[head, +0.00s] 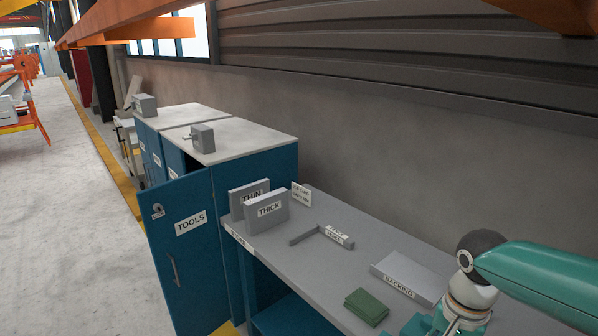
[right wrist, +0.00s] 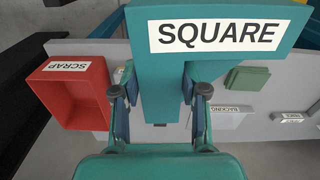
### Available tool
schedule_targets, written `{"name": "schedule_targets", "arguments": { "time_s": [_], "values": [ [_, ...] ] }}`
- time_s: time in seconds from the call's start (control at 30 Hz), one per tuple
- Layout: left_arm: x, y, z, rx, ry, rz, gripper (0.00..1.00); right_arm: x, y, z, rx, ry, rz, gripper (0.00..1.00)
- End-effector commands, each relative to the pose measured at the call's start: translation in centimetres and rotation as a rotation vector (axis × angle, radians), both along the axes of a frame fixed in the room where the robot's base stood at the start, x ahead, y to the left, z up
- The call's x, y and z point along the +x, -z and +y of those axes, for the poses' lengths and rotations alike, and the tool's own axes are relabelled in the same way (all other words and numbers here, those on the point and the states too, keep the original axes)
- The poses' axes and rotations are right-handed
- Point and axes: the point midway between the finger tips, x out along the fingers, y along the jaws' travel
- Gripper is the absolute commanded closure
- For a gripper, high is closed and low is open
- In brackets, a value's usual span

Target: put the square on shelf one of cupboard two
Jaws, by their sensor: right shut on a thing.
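The square (right wrist: 220,12) is a teal piece with a broad, labelled upper part and a narrower leg below. In the right wrist view, my right gripper (right wrist: 160,92) is shut on that leg, one finger on each side. In the head view my right arm comes in at the lower right over the bench, and its gripper is largely cut off by the bottom edge. Blue cupboards (head: 255,172) with pale tops stand beyond the bench. A door labelled TOOLS (head: 183,245) stands swung out. No cupboard number is readable, and the shelves inside are hidden. My left gripper is out of view.
The grey bench (head: 345,262) carries panels marked THIN (head: 247,190) and THICK (head: 266,211), an L-shaped grey piece (head: 309,235), a BACKING block (head: 408,272) and green pads (head: 366,306). A red SCRAP bin (right wrist: 72,92) shows in the wrist view.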

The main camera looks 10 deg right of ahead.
Motion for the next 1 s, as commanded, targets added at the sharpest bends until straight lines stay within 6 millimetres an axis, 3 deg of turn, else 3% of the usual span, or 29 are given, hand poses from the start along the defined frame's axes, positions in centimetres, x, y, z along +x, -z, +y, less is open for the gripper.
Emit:
{"name": "schedule_targets", "arguments": {
  "time_s": [0.37,0.6,0.7,0.83,1.0],
  "values": [
    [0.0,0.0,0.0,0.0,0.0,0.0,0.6,3.5,7.0,5.2,0.003,-0.22,0.005,1.0],
    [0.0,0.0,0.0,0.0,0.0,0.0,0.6,7.4,15.0,10.9,0.003,-0.591,0.007,1.0],
    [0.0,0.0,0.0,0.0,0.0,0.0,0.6,9.0,17.5,12.6,0.002,-0.746,0.003,1.0],
    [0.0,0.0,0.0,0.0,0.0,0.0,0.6,11.3,18.3,13.2,-0.002,-0.897,-0.005,1.0],
    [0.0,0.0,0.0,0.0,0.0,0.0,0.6,12.5,18.2,13.5,0.0,-0.998,-0.003,1.0]
  ]
}}
